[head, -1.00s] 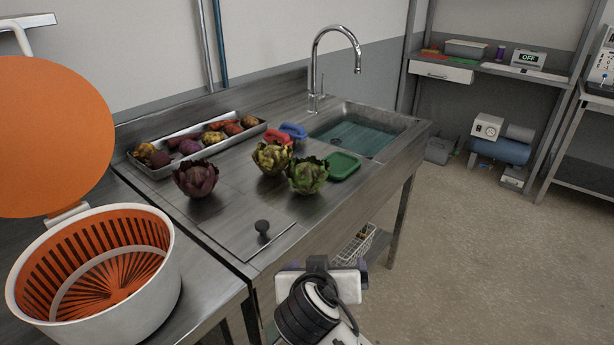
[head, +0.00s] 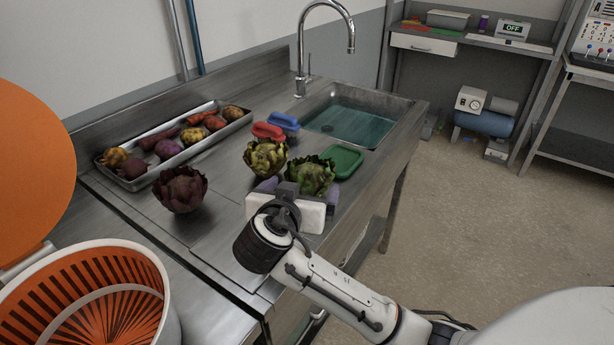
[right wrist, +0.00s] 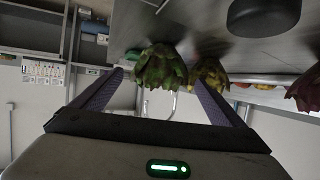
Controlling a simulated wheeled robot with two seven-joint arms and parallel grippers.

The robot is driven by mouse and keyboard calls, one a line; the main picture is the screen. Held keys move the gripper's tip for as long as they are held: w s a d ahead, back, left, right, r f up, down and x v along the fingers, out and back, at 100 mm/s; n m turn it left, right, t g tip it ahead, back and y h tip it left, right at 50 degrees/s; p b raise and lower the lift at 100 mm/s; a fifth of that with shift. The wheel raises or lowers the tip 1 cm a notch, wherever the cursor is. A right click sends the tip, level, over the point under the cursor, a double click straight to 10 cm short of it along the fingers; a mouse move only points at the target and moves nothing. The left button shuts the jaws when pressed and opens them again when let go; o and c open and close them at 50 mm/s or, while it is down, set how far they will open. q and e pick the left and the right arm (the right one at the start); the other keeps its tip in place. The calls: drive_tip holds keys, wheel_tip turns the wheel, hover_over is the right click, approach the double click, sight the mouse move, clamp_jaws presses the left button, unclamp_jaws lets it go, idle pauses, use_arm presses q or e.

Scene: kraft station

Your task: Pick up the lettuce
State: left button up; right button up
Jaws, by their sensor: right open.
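Three leafy heads that look like lettuce stand on the steel counter: a green one (head: 312,176), a yellow-green one (head: 266,158) and a dark purple one (head: 181,189). My right gripper (head: 298,191) is open and empty at the near side of the green head, its fingers pointing at it. In the right wrist view, the green head (right wrist: 161,68) shows between the two fingertips, a little ahead. The yellow-green head (right wrist: 208,76) is beside it and the purple head (right wrist: 305,90) is at the edge. The gripper partly hides the green head's base. My left gripper is not in view.
A vegetable tray (head: 130,183) is at the back left. A white spinner bowl (head: 160,285) stands front left.

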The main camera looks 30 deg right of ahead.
sight(308, 181)
drive_tip(key=shift+w+d+f, duration=0.25)
drive_tip(key=shift+w+d, duration=0.2)
drive_tip(key=shift+d, duration=0.05)
drive_tip(key=p+x, duration=0.1)
drive_tip(key=x, duration=0.3)
drive_tip(key=shift+w+d, duration=0.2)
drive_tip(key=shift+d, duration=0.05)
drive_tip(key=shift+w+d, duration=0.1)
drive_tip(key=shift+w, duration=0.05)
drive_tip(key=shift+f, duration=0.1)
drive_tip(key=shift+c, duration=0.6)
drive_tip(key=c, duration=1.1)
